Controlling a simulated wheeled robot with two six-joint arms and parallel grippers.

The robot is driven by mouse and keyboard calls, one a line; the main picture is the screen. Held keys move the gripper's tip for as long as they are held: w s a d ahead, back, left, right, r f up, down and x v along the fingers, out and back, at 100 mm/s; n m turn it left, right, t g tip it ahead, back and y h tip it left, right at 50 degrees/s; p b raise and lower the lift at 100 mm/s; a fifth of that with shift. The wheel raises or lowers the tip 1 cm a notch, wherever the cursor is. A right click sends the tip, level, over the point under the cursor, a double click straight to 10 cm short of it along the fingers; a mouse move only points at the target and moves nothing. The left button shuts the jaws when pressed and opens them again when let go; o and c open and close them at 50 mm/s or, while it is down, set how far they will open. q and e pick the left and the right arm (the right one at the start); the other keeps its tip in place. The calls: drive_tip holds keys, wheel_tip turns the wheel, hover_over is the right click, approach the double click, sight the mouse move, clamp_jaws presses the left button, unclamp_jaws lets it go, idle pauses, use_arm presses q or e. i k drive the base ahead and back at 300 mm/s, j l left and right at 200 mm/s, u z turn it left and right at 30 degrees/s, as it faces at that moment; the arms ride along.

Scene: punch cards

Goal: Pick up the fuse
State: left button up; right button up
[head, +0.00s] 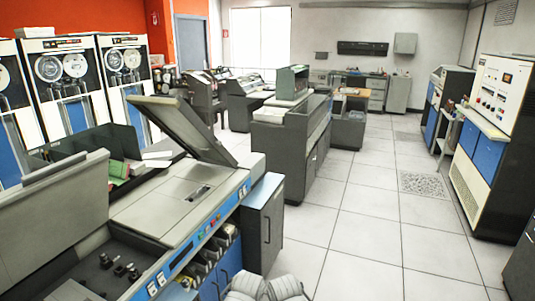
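I cannot make out a fuse for certain in the head view. Several small dark knob-like parts (120,269) stand in the open bay (60,262) of the grey card machine (165,205) at the lower left. They are too small to tell whether one of them is a fuse. Neither of my grippers shows. Two light grey rounded shapes at the bottom middle look like parts of my own arms, with no fingers visible.
The machine's raised grey cover (180,125) tilts over it. A blue strip with buttons (205,230) runs along its front edge. Tape cabinets (65,85) stand at the back left, and a control console (485,140) stands at the right. The tiled floor (365,215) between is clear.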

sight(133, 273)
drive_tip(key=i+l+u, duration=0.1)
drive_tip(key=i+u, duration=0.2)
drive_tip(key=i, duration=0.15)
drive_tip(key=i+l+u, duration=0.3)
drive_tip(key=i, duration=0.15)
